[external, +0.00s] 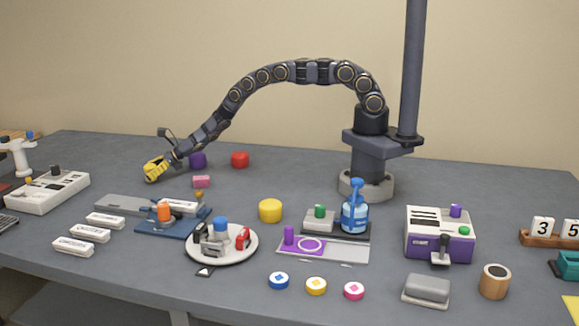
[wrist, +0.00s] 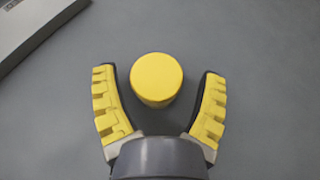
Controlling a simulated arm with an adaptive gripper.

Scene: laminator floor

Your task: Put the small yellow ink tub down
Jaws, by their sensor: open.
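My gripper (wrist: 160,76) is open, with its yellow ridged fingers spread. A yellow round tub (wrist: 157,79) stands upright between the fingertips in the wrist view, with a gap on both sides; neither finger touches it. It appears to rest on the grey table. In the external view my gripper (external: 151,170) is low over the back left of the table. There I cannot pick out the tub between the fingers from the yellow of the fingers. Another yellow tub (external: 270,210) stands alone near the middle of the table, well away from my gripper.
A round white plate (external: 200,258) with stamps sits nearer the front. A grey object's edge (wrist: 30,32) shows upper left.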

